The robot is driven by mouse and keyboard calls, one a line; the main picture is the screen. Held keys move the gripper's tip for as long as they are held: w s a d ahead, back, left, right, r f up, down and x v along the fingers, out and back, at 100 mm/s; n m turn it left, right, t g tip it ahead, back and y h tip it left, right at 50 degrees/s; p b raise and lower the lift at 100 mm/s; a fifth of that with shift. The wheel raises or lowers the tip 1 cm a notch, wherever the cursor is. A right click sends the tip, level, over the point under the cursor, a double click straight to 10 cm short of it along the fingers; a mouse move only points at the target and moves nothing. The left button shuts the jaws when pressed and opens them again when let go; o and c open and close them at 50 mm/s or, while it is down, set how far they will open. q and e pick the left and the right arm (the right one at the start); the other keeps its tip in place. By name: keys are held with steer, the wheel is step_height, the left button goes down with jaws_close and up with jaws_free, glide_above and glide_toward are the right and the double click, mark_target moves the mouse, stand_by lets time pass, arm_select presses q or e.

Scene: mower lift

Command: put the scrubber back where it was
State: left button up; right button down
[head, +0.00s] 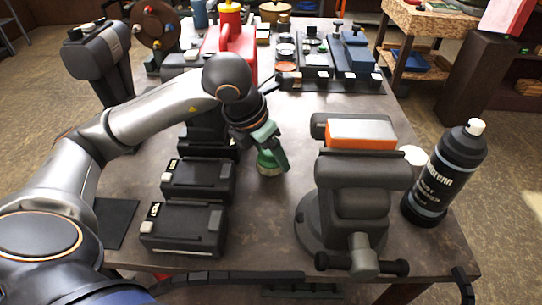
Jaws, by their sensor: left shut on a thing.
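My left gripper (262,140) is above the middle of the table. It is shut on a green object that looks like the scrubber (272,162). The scrubber's lower end is at or just above the tabletop; I cannot tell whether it touches. The gripper hides its upper part. An orange block with a white top (360,133) lies on the grey vise (352,190), right of my left gripper. My right gripper is not in view.
Black battery packs (183,228) stand left of the scrubber. A red can (232,45) and a tray of small items (335,85) are behind. Bare tabletop (265,215) lies between the batteries and vise.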

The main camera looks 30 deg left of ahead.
arm_select(q)
steer(key=shift+f, duration=0.5)
steer(key=shift+f, duration=0.1)
steer(key=o, duration=1.3)
steer(key=shift+r, duration=0.3)
steer(key=p+v, duration=0.1)
steer(key=v, duration=1)
steer(key=shift+s+r, duration=0.25)
steer(key=shift+s, duration=0.05)
